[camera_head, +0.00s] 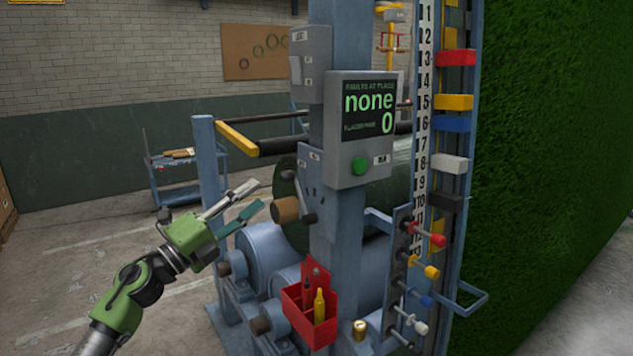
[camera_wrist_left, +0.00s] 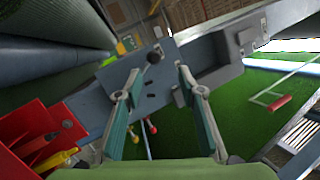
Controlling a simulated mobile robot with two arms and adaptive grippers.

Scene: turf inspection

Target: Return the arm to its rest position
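My left arm comes in from the lower left in the head view, green and grey. Its gripper (camera_head: 258,196) points up and to the right, left of the blue post (camera_head: 338,225). The two fingers are apart and nothing is held between them. My right gripper is not in view.
A red bin (camera_head: 296,308) with a yellow tool hangs low on the post. A control box (camera_head: 360,128) reads "none" and "0" above a green button (camera_head: 359,166). A turf wall (camera_head: 560,150) fills the right. Open floor (camera_head: 80,240) lies left.

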